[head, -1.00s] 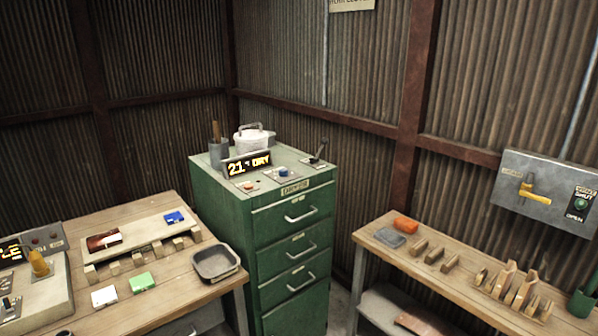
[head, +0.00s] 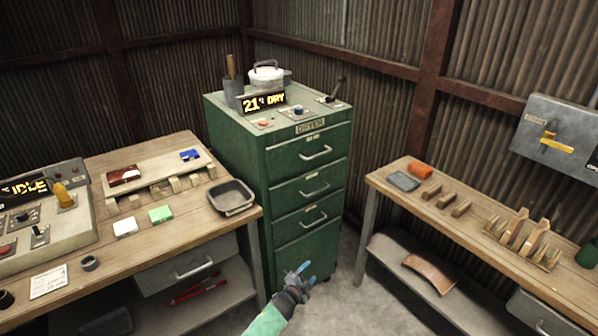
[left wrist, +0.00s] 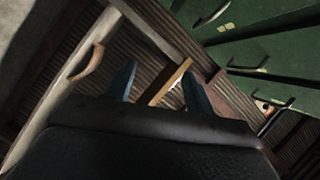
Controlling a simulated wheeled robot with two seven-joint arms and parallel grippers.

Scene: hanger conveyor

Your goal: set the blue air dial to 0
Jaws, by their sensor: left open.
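A small blue dial (head: 298,110) sits on a pale plate on top of the green dryer cabinet (head: 277,158), between an orange knob (head: 264,123) and a black lever (head: 336,91). The dial's markings are too small to read. My left gripper (head: 303,274) is low in front of the cabinet, well below and apart from the dial. It is open and empty; its blue fingers also show in the left wrist view (left wrist: 160,82). My right gripper is not in view.
A display (head: 263,101) reading "21° DRY" stands on the cabinet beside a white lidded pot (head: 266,75). A wooden bench (head: 150,235) with a grey tray (head: 231,195) is at left. Another bench (head: 470,215) is at right, with floor between.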

